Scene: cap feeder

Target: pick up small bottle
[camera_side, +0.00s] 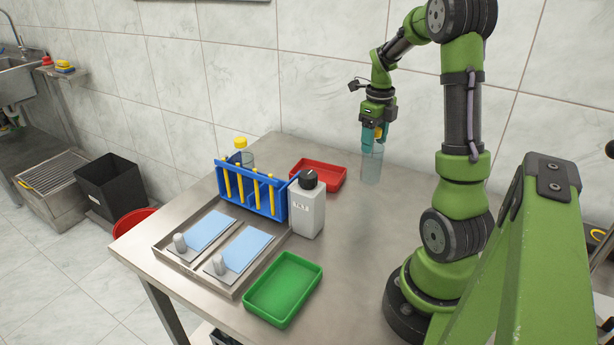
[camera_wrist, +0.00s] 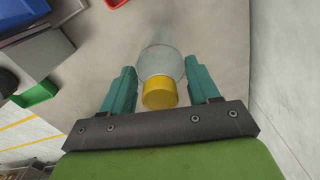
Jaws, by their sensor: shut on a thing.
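The small bottle (camera_side: 371,168) is clear and roughly upright at the back of the steel table. In the wrist view, its clear body (camera_wrist: 160,62) and yellow cap (camera_wrist: 159,93) show between the teal fingers. My gripper (camera_side: 375,137) points down and is shut on the small bottle near its top; the fingers (camera_wrist: 163,88) flank it in the wrist view. I cannot tell whether the base touches the table.
A red tray (camera_side: 319,187) is left of the bottle. A blue rack (camera_side: 265,207) with yellow sticks, another yellow-capped bottle (camera_side: 241,144), a white black-capped bottle (camera_side: 308,212), a metal tray (camera_side: 163,248) with blue pads and a green tray (camera_side: 310,268) stand further left and forward.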

